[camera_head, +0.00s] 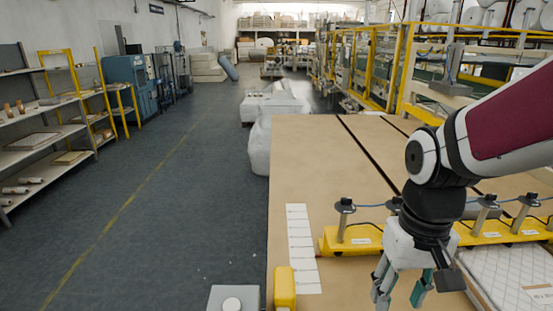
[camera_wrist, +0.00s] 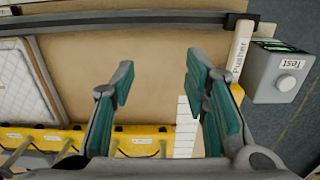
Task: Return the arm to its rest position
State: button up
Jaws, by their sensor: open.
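My gripper (camera_head: 400,290) hangs pointing down over the front right part of the tan table (camera_head: 310,150) in the head view. In the wrist view my gripper (camera_wrist: 160,90) has its two teal-padded fingers spread apart, with nothing between them. The bare table top (camera_wrist: 150,55) shows beyond the fingers. My arm is bent, coming in from the right edge of the head view. The table behind the gripper is partly hidden by it.
A yellow bar with posts (camera_head: 380,240) crosses the table beside my gripper. A white quilted pad (camera_head: 510,270) lies at the right. A white label strip (camera_head: 301,245) and a grey box with a round button (camera_wrist: 280,75) are near the left edge. The floor aisle (camera_head: 170,200) is clear.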

jog(key=s+r+t, duration=0.5)
jog(key=r, duration=0.6)
jog(key=shift+a+t, duration=0.2)
jog(key=shift+t, duration=0.2)
